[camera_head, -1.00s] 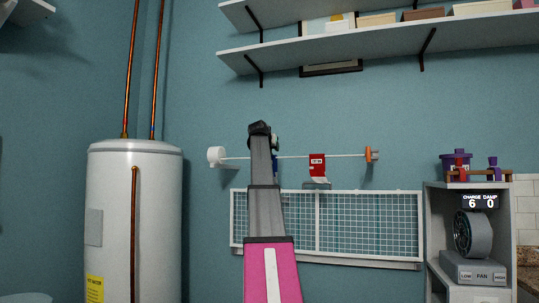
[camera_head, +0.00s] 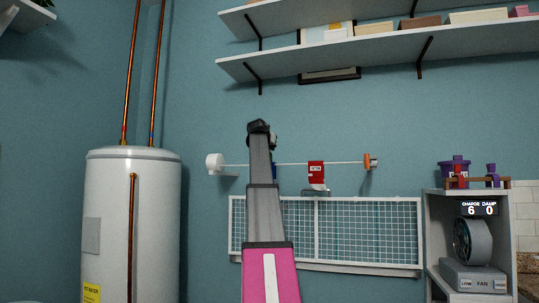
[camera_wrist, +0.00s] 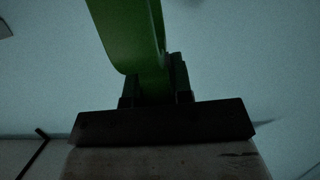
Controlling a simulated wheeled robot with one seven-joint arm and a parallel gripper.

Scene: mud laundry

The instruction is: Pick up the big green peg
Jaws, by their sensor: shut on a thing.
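The big green peg (camera_wrist: 128,35) fills the upper middle of the wrist view, and its top runs out of the picture. My gripper (camera_wrist: 157,80) is shut on its lower end, with a dark finger showing at each side. The peg stands out from the jaws, with pale blue wall behind it. In the head view my arm reaches up in front of the wall. The green peg cannot be made out there, and my jaws are hidden behind the arm.
A white rod (camera_head: 300,163) with a red tag (camera_head: 316,172) crosses the wall behind my arm. A grid panel (camera_head: 370,235) hangs below. Wall shelves (camera_head: 390,43) are above, a water heater (camera_head: 130,225) left, and a cabinet (camera_head: 433,235) with a fan (camera_head: 470,240) right.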

